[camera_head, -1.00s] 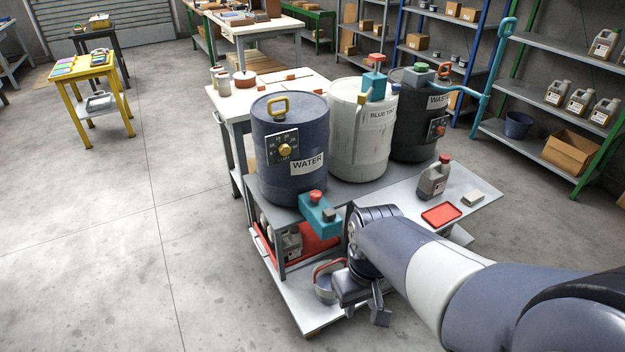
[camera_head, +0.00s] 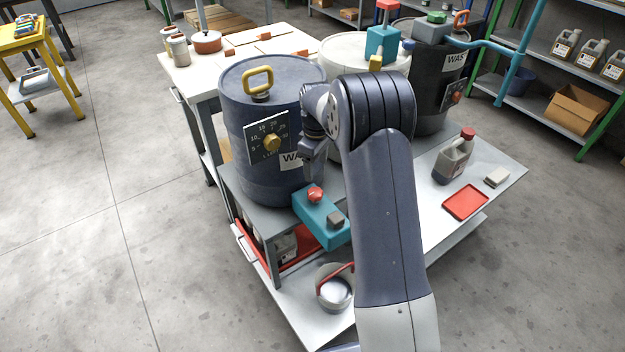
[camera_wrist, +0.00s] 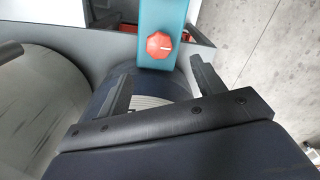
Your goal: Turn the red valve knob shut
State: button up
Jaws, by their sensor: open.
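The red valve knob (camera_head: 315,195) sits on top of a teal valve block (camera_head: 326,224) at the front foot of the blue WATER barrel (camera_head: 262,175). In the wrist view, the knob (camera_wrist: 160,46) is a red faceted disc with a pale mark line, on the teal block (camera_wrist: 161,15). My gripper (camera_head: 312,160) is in front of the barrel, above the knob, and partly hidden by my arm. In the wrist view, my gripper (camera_wrist: 162,82) is open with nothing between its fingers. The knob shows beyond the fingertips, roughly centred between them and apart from both.
A yellow dial knob (camera_head: 271,143) and a black gauge plate are on the WATER barrel. A white barrel (camera_head: 345,50) and a black barrel (camera_head: 440,70) stand close by.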

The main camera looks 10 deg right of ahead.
aim_at(315, 192)
jog(key=f, duration=1.1)
jog(key=shift+w+b, duration=0.2)
jog(key=shift+b, duration=0.2)
jog(key=shift+c, duration=0.3)
jog(key=c, duration=0.9)
